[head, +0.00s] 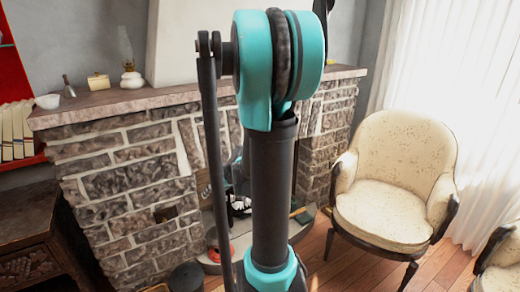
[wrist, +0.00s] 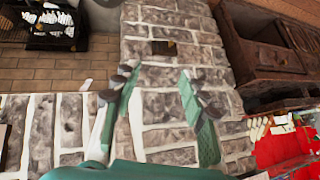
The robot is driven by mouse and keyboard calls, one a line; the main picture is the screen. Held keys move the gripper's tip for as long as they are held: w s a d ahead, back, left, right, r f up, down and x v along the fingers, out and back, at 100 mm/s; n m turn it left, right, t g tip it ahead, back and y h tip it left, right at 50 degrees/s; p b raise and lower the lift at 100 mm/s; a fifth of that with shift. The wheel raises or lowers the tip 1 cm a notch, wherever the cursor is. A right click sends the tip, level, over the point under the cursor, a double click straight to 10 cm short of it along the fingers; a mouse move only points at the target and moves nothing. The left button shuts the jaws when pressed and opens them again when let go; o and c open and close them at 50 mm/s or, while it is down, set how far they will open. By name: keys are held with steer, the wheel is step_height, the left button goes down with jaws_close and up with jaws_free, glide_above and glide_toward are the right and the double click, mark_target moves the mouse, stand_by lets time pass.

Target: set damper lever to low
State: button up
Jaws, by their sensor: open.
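My gripper (wrist: 157,74) shows in the wrist view, its two fingers spread apart with nothing between them. Past the fingertips is the brick face of the fireplace (wrist: 150,110). A small dark square fitting (wrist: 163,48) is set in the bricks a little beyond the fingertips, apart from them. It also shows on the left part of the fireplace front in the head view (head: 165,213). It may be the damper plate, but it is too small to make out a lever or its setting. My own column hides the middle of the fireplace in the head view.
A mantel shelf (head: 130,103) bears a bowl (head: 47,101), a bell (head: 68,87) and a lamp (head: 132,77). A dark wooden cabinet (head: 40,235) stands left of the fireplace. A cream armchair (head: 395,185) stands on the right. Wooden floor (head: 340,270) shows between fireplace and armchair.

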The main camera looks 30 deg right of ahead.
steer(key=w+d+t+y, duration=0.1)
steer(key=w+d+t, duration=0.4)
steer(key=w+d, duration=1)
steer(key=w+d+f+t+h, duration=0.1)
steer(key=d+f+t+h, duration=0.15)
steer(key=d, duration=0.95)
steer(key=w+d+f+t+h, duration=0.1)
steer(key=d+f+t, duration=0.25)
steer(key=d, duration=0.75)
steer(key=w, duration=0.5)
steer(key=w+a, duration=0.1)
steer(key=w, duration=1)
steer(key=shift+w+a+r, duration=0.1)
steer(key=shift+w+a, duration=0.1)
steer(key=shift+w, duration=0.2)
jaws_close()
steer(key=shift+a, duration=0.1)
